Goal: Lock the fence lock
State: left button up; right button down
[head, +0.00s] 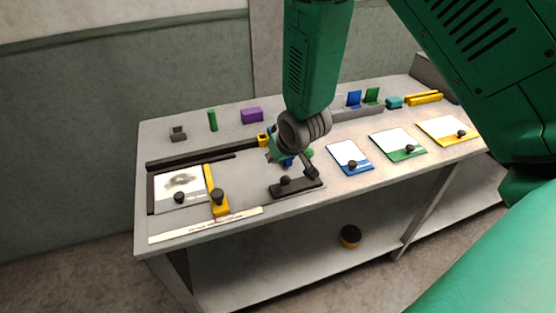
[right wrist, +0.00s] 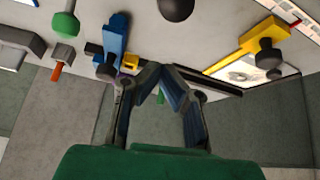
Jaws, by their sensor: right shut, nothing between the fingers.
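The yellow fence (head: 211,185) stands along the right side of the white foil sheet (head: 180,186). A dark round knob (head: 218,196) sits on its front end. In the right wrist view the yellow fence (right wrist: 247,45) and its dark knob (right wrist: 268,55) are at the upper right. I cannot tell from these views whether the lock is engaged. My right gripper (head: 270,137) is over the middle of the bench, right of and behind the knob, apart from it. In the right wrist view my right gripper (right wrist: 160,72) is shut and empty. My left gripper is not in view.
A dark block with a knob (head: 300,188) lies at the front edge below my right wrist. Blue (head: 349,155), green (head: 398,144) and yellow (head: 447,130) framed plates line the right. A purple block (head: 252,115) and green cylinder (head: 212,120) stand behind. A pale strip (head: 200,226) lies at front left.

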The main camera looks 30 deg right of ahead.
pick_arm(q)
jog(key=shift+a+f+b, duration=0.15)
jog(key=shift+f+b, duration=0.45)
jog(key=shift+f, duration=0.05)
pick_arm(e)
jog(key=s+a+r, duration=0.1)
jog(key=s+r, duration=0.3)
jog(key=s, duration=0.4)
jog(key=shift+s+a+r, duration=0.15)
jog(key=shift+a+r, duration=0.15)
jog(key=shift+a, duration=0.1)
jog(key=shift+s, duration=0.1)
